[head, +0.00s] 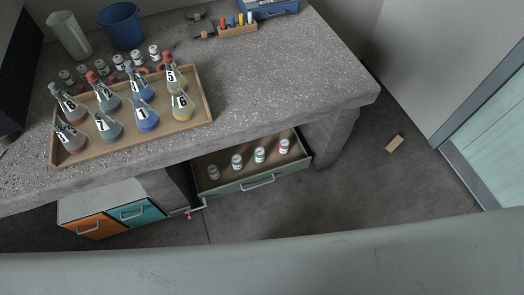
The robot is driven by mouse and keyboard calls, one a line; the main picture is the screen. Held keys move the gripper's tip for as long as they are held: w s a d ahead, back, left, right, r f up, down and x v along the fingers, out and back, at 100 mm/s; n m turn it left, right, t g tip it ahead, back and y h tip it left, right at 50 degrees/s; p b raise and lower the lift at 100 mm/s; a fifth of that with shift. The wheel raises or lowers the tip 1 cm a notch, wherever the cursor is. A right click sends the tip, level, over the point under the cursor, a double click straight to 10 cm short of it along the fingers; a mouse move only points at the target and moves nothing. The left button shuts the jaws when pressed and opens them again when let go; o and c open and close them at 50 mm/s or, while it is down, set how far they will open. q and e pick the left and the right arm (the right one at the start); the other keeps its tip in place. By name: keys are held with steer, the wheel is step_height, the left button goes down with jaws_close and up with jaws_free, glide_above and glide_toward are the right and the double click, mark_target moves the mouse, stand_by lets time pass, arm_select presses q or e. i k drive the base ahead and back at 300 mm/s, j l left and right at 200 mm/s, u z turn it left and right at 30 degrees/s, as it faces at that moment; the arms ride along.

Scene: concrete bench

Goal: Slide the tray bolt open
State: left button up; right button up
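A wooden tray (207,118) stands on the bench at the left, holding several stoppered, numbered flasks. No bolt shows clearly on it. A small metal fitting with a red end (188,216) sits low by the left front corner of the green-grey drawer (243,190). It is too small to tell whether it is a bolt, or its position. The drawer is pulled out under the bench, and several small white-labelled jars (259,154) stand in it. Neither of my grippers is in view.
The speckled concrete bench (270,85) is clear right of the tray. A blue cup (121,25), a clear beaker (69,35), a rack (237,30) and a blue box (272,8) stand at the back. Orange (92,226) and teal (137,213) drawers are below. A wooden block (395,144) lies on the floor.

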mark_target(189, 217)
steer(key=k+j+u, duration=0.25)
steer(key=k, duration=0.15)
steer(key=k+j+u, duration=0.25)
steer(key=k+j, duration=0.1)
